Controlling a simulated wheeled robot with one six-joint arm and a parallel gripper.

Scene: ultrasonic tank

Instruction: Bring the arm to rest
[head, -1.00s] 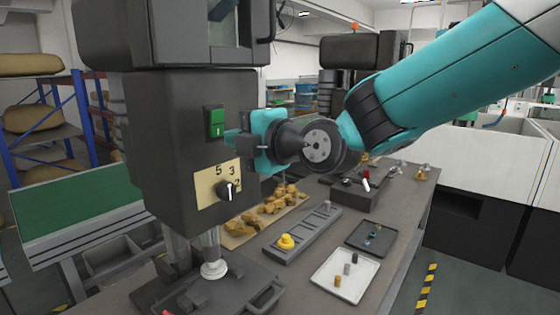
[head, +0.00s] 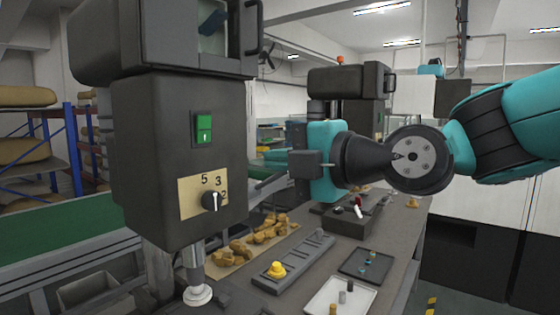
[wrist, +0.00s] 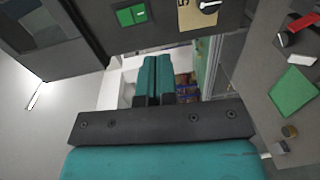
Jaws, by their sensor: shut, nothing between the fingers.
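My gripper (head: 272,170) is in the air over the bench, to the right of the dark machine column (head: 175,150). In the wrist view its two teal fingers (wrist: 154,80) lie side by side, shut, with nothing seen between them. The fingers point left in the head view, apart from the column. The column carries a green switch (head: 204,127) and a numbered dial (head: 211,201). The dial's pointer and part of its number plate also show at the top of the wrist view (wrist: 208,6).
On the bench below are a dark rail with a yellow knob (head: 277,269), a white tray (head: 325,293) with small cylinders, a dark tray (head: 380,266), and brown lumps (head: 262,232). A dark box with a red lever (head: 357,206) stands behind. Open air surrounds my gripper.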

